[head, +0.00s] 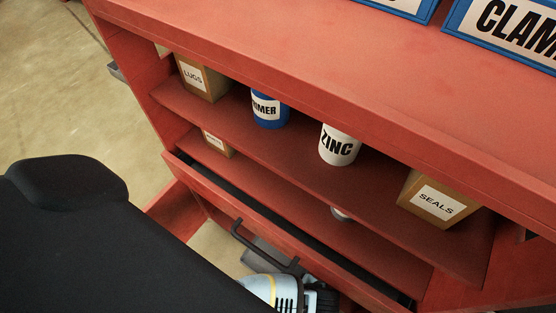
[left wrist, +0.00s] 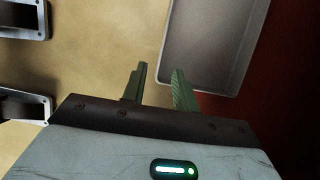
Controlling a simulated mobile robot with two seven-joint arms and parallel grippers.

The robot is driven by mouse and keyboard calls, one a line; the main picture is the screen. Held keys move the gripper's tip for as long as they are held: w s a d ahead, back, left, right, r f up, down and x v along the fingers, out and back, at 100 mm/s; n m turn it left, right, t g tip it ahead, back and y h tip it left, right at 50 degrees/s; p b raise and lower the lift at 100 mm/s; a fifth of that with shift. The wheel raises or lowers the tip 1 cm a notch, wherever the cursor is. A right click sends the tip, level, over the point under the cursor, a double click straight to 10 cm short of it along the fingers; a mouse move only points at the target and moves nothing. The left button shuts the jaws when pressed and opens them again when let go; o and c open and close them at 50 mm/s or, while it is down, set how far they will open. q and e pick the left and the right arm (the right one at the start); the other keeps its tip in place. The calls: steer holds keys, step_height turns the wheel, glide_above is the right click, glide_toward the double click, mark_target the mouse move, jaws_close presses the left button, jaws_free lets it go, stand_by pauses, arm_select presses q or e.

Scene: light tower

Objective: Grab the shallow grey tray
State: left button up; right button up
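The shallow grey tray (left wrist: 212,45) is at the upper right of the left wrist view, its inside bare where it shows; its far end is cut off. A grey piece, probably the same tray (head: 262,256), shows partly behind a black handle in the head view. My left gripper (left wrist: 158,68) is open with nothing between its fingers. Its right finger overlaps the tray's near left corner in the picture and its left finger is outside; I cannot tell whether they touch. In the head view the left gripper's pale body (head: 272,289) is low in the middle, fingertips hidden. My right gripper is not in view.
A red cabinet (head: 300,45) stands over the area. Its shelves hold a LUGS box (head: 202,79), a blue can (head: 268,111), a ZINC can (head: 339,145) and a SEALS box (head: 437,200). The black handle (head: 262,246) is close to the left gripper. Tan floor is open at left.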

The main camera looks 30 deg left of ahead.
arm_select(q)
steer(key=a, duration=0.4)
steer(key=shift+a, duration=0.9)
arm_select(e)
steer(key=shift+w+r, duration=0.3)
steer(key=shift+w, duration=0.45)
arm_select(q)
steer(key=shift+w+a, duration=0.1)
